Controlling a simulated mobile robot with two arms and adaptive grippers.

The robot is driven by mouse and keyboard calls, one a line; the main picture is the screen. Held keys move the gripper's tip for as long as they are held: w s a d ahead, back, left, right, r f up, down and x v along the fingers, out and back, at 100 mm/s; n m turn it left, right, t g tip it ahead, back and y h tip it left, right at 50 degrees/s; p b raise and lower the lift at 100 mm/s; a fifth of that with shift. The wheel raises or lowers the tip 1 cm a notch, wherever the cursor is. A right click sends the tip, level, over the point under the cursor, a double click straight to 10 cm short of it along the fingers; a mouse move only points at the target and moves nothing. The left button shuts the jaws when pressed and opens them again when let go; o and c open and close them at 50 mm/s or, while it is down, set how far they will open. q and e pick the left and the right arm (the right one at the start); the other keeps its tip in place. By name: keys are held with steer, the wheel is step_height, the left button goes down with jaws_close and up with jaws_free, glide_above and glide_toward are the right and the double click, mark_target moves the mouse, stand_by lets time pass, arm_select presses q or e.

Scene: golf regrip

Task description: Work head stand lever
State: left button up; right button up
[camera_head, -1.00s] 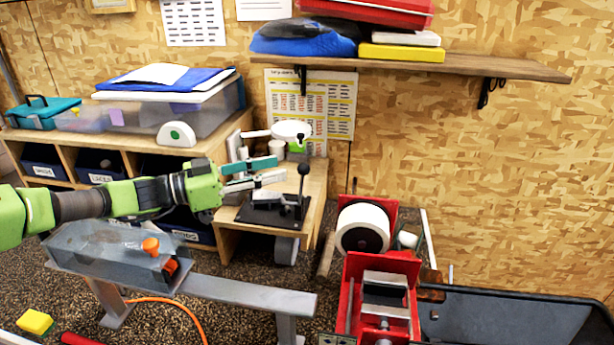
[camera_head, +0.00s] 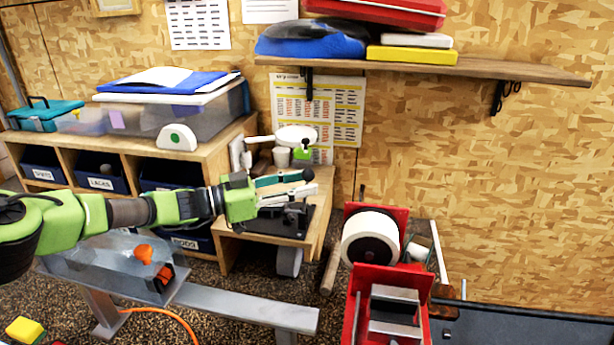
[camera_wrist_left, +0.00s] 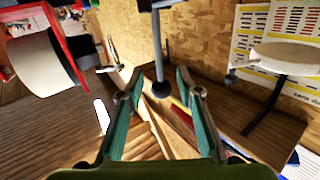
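The head stand (camera_head: 291,221) is a black plate with a clamp on a low wooden bench. Its lever is a thin rod with a black ball knob (camera_head: 308,174). In the left wrist view the knob (camera_wrist_left: 159,89) appears between the two teal fingers, with its rod running to the top edge. My left gripper (camera_head: 308,184) is open, its fingers reaching over the stand on either side of the lever. In the left wrist view the open gripper (camera_wrist_left: 157,82) shows a gap around the knob; I cannot tell whether either finger touches it. My right gripper is out of view.
A magnifier lamp (camera_head: 296,136) and a small cup stand behind the stand. A red machine with a white roll (camera_head: 370,238) is to the right. A grey bench (camera_head: 250,309) with a clear bin is in front. A cubby shelf (camera_head: 120,150) is at the left.

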arm_select(q)
steer(key=shift+x, duration=1)
steer(key=shift+w+a+f, duration=0.1)
jaws_close()
